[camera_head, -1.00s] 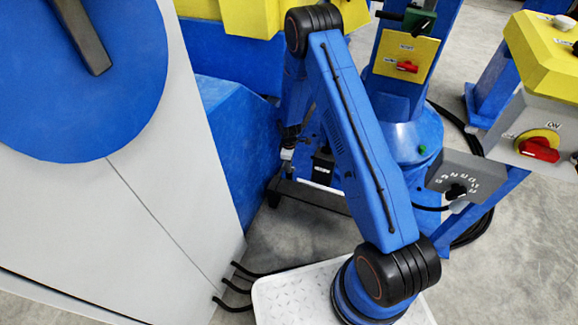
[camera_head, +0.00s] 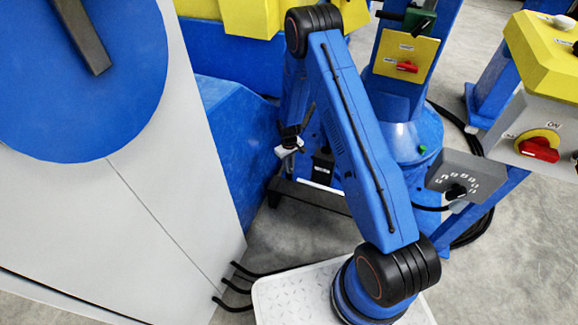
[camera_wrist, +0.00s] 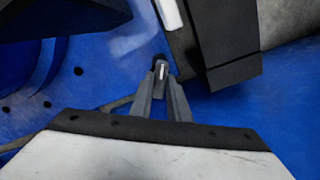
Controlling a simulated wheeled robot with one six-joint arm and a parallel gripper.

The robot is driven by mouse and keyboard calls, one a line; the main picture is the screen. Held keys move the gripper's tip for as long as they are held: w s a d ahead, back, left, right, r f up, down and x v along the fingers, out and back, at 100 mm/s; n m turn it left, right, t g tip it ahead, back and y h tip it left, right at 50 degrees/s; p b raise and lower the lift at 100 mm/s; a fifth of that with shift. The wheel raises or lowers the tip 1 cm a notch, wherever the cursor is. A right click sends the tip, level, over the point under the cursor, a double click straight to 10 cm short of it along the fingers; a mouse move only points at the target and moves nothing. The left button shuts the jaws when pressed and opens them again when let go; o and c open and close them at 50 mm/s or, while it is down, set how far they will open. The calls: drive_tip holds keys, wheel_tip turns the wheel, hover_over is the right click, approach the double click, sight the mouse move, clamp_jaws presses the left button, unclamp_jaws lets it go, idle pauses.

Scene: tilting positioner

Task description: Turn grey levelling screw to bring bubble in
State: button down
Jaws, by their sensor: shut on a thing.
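In the wrist view, my gripper (camera_wrist: 162,88) reaches forward with its two fingers close together. Between the fingertips is a small grey screw head (camera_wrist: 161,68) with a pale streak, which I take to be the grey levelling screw. The fingers are shut on it, and they hide part of it. In the head view, my gripper (camera_head: 289,145) is small, next to the blue base and partly behind my arm. The screw cannot be made out there. I see no bubble or vial in either view.
A large blue disc (camera_head: 85,70) on a grey-white housing (camera_head: 170,210) stands at the left. A dark bar (camera_head: 310,195) lies low by my gripper. A blue column (camera_head: 405,120) with a red switch and a grey dial box (camera_head: 466,180) are at the right. Cables lie on the floor.

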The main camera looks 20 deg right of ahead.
idle(0.5)
drive_tip(key=c, duration=1.7)
unclamp_jaws()
wheel_tip(320, 180, up, 17)
drive_tip(key=shift+r, duration=0.2)
